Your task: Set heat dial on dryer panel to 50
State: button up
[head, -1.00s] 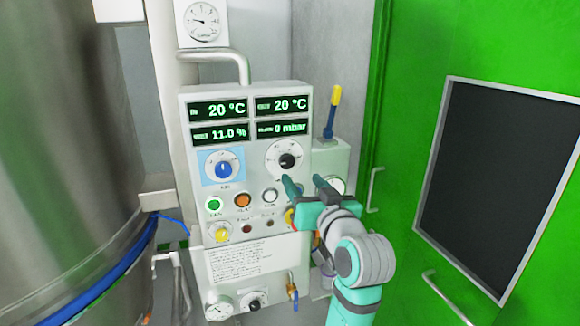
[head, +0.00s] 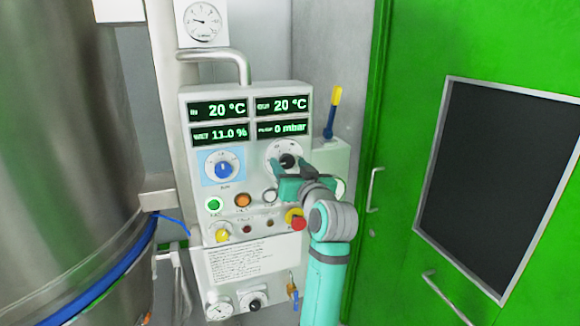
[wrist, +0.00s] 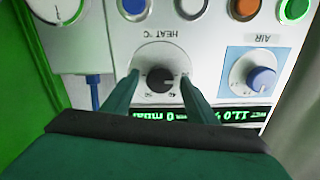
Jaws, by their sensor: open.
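The dryer panel (head: 185,150) is a light grey box with green displays reading 20 °C, 20 °C, 11.0 % and 0 mbar. The heat dial (head: 287,160) is a black knob on a white round scale at the panel's right. In the wrist view the heat dial (wrist: 160,80) appears upside down under the label HEAT °C. My gripper (head: 288,164) is open, and its teal fingers stand on either side of the knob, with a gap visible at each side in the wrist view (wrist: 160,75). I cannot tell the dial's exact setting.
A blue air dial (head: 223,169) sits left of the heat dial. Below are lit buttons, a yellow knob (head: 222,235) and a red stop button (head: 299,223). A yellow-and-blue lever (head: 332,110) stands at right. A steel vessel (head: 60,150) fills the left; a green door (head: 410,150) the right.

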jog(key=shift+c, duration=0.7)
jog(key=c, duration=0.9)
jog(key=shift+c, duration=0.2)
